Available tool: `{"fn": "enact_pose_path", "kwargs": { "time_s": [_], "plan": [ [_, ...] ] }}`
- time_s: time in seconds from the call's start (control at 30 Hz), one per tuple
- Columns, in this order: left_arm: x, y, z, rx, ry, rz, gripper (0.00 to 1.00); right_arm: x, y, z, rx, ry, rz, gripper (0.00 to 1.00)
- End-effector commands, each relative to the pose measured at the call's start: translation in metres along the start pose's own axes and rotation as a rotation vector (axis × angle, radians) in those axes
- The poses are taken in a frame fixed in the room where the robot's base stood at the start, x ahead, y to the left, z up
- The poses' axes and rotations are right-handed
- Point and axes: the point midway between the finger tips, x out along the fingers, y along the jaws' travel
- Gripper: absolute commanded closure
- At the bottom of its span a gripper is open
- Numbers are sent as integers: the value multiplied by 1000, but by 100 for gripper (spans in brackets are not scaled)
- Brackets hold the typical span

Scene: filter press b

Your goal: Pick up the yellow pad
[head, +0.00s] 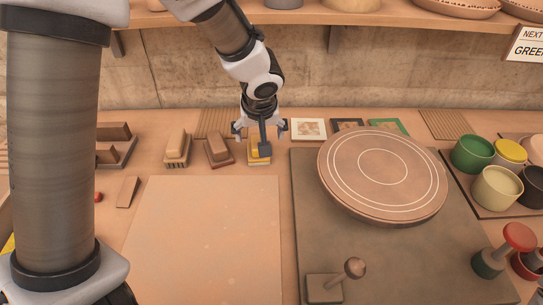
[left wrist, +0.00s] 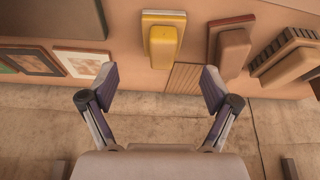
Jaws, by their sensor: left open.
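The yellow pad (head: 259,159) lies on the table in a row of pads, partly hidden by my left gripper in the head view. In the left wrist view the yellow pad (left wrist: 163,45) shows a yellow base with a raised tan-and-yellow handle block. My left gripper (head: 260,129) is open above and around the pad's far part, fingers spread to either side. In the left wrist view the open fingertips (left wrist: 159,82) have nothing between them, and the pad lies beyond them, apart. My right gripper is not in view.
A reddish-brown pad (head: 218,149) and a tan ribbed one (head: 177,147) stand left of the yellow pad. Small framed pictures (head: 309,129) lie to its right. A round turntable (head: 383,172) stands at right. A shelf (head: 330,14) overhangs the back; the pale board (head: 205,240) is clear.

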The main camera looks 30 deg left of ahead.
Motion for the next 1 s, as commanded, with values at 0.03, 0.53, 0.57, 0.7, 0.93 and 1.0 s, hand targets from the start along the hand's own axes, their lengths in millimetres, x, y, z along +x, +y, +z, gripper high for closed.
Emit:
{"fn": "enact_pose_path", "kwargs": {
  "time_s": [0.03,0.53,0.57,0.7,0.93,1.0],
  "plan": [
    [7,0,1,0,-2,0,12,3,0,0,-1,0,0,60],
    [76,0,2,-1,-2,-1,12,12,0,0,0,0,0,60],
    [76,0,2,-1,-1,-1,12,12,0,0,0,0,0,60],
    [76,0,1,-1,-1,-1,12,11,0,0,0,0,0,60],
    [76,0,2,-1,-1,-1,78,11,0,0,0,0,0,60],
    [76,0,2,-1,-1,-1,78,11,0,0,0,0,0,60]
  ]
}}
